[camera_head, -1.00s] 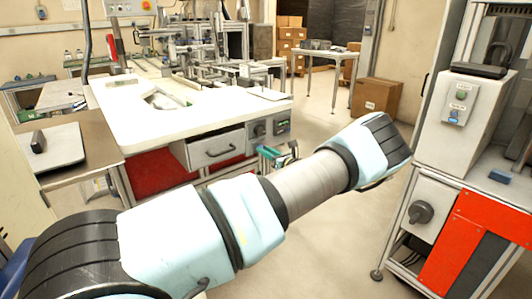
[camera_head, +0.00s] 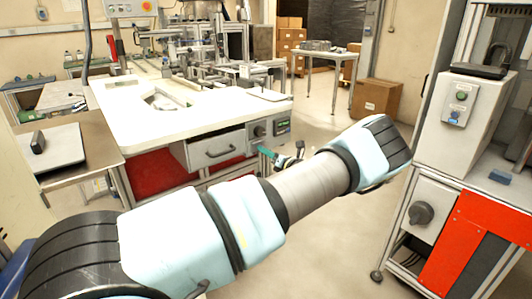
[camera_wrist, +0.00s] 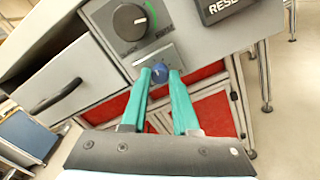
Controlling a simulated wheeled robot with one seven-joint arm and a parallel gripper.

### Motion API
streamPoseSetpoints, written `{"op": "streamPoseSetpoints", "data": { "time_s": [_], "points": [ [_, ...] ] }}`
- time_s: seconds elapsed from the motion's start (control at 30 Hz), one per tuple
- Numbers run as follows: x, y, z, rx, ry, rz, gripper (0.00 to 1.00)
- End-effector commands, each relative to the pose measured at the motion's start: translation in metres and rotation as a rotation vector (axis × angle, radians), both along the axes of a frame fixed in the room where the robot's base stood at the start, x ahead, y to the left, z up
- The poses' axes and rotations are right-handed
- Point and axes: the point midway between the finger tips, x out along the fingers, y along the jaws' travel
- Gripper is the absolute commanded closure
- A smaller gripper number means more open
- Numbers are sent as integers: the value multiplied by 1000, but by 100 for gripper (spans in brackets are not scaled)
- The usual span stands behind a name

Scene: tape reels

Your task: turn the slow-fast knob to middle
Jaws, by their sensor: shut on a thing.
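The control panel (camera_wrist: 100,30) on the bench front fills the top of the wrist view. It carries a large black dial (camera_wrist: 128,20) with a green arc and printed labels too blurred to read surely. The knob's pointer direction is hidden. In the head view, my gripper (camera_head: 268,153) reaches the bench front below the dial (camera_head: 258,131).
A drawer with a black handle (camera_wrist: 55,93) is left of the panel. A box marked RESET (camera_wrist: 225,8) is to the right. Red panels and metal legs are below. A grey machine (camera_head: 450,120) stands at the right, with open floor between.

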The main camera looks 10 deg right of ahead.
Motion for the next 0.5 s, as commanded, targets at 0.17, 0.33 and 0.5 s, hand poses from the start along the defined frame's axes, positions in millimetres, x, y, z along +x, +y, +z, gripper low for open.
{"op": "streamPoseSetpoints", "data": {
  "time_s": [0.17, 0.33, 0.5],
  "points": [
    [0, -1, -1, 0, 1, -1, 100],
    [0, -1, -1, 0, 1, -1, 63],
    [0, 0, 0, -1, 0, -1, 44]
  ]
}}
